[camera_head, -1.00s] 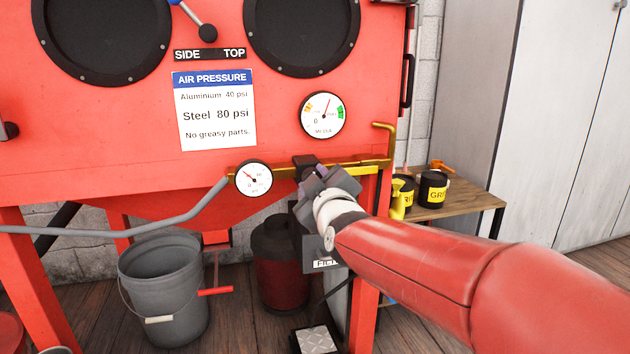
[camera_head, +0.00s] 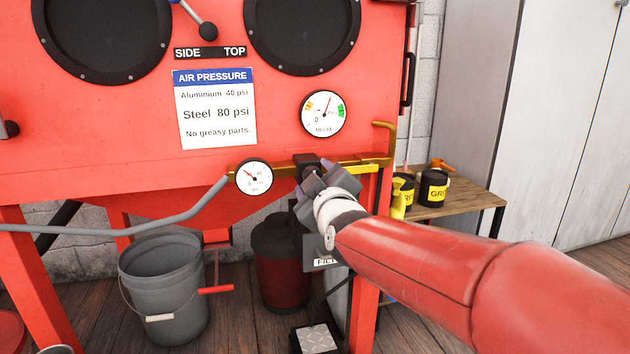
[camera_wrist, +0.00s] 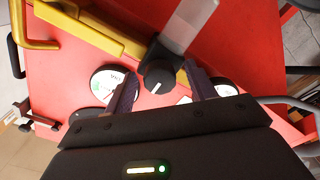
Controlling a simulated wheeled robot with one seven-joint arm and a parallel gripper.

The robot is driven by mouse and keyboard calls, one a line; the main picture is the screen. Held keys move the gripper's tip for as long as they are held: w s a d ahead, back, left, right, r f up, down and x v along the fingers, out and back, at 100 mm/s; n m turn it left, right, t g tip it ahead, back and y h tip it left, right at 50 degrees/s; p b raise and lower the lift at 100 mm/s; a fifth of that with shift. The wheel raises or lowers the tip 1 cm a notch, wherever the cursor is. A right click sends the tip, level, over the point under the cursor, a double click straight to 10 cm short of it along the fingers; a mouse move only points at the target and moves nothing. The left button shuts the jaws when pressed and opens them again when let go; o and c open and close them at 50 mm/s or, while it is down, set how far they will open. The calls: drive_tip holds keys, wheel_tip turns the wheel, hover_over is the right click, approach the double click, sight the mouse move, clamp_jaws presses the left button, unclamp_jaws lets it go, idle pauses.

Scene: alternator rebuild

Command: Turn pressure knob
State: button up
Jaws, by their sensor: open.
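The pressure knob (camera_wrist: 157,76) is a round black knob with a white pointer line, on a black block at the yellow pipe. In the wrist view it shows between the two finger pads of my open gripper (camera_wrist: 160,84). I cannot tell whether the pads touch it. In the head view my gripper (camera_head: 312,178) is at the black regulator block (camera_head: 306,161) and hides the knob. The small pressure gauge (camera_head: 254,178) is just left of it, its needle pointing to the upper left.
The red cabinet carries an air pressure sign (camera_head: 215,110) reading aluminium 40 psi, steel 80 psi. A larger gauge (camera_head: 324,113) sits above the pipe (camera_head: 350,168). A grey bucket (camera_head: 163,285) stands below left; a small wooden table (camera_head: 462,198) is to the right.

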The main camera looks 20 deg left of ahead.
drive_tip(key=v, duration=0.7)
drive_tip(key=shift+s, duration=0.35)
drive_tip(key=shift+d, duration=0.25)
drive_tip(key=s+d+f+m+g+h+p, duration=0.2)
drive_tip(key=s+d+f+m+h, duration=0.15)
drive_tip(key=d, duration=0.45)
drive_tip(key=s+d+f+m+g+h+p, duration=0.15)
drive_tip(key=s+d+m, duration=0.25)
drive_tip(key=d, duration=0.4)
drive_tip(key=s+d+f+m+g+h+p, duration=0.1)
drive_tip(key=s+d+f+m+g+h, duration=0.25)
drive_tip(key=d, duration=0.35)
drive_tip(key=s+d+f+m+g+h+p, duration=0.1)
drive_tip(key=s+d+f+m, duration=0.3)
drive_tip(key=s, duration=0.5)
drive_tip(key=shift+s+d+f+g+p, duration=0.2)
drive_tip(key=shift+s+d+g+p, duration=0.15)
drive_tip(key=shift+d+g, duration=0.65)
drive_tip(key=shift+d, duration=0.2)
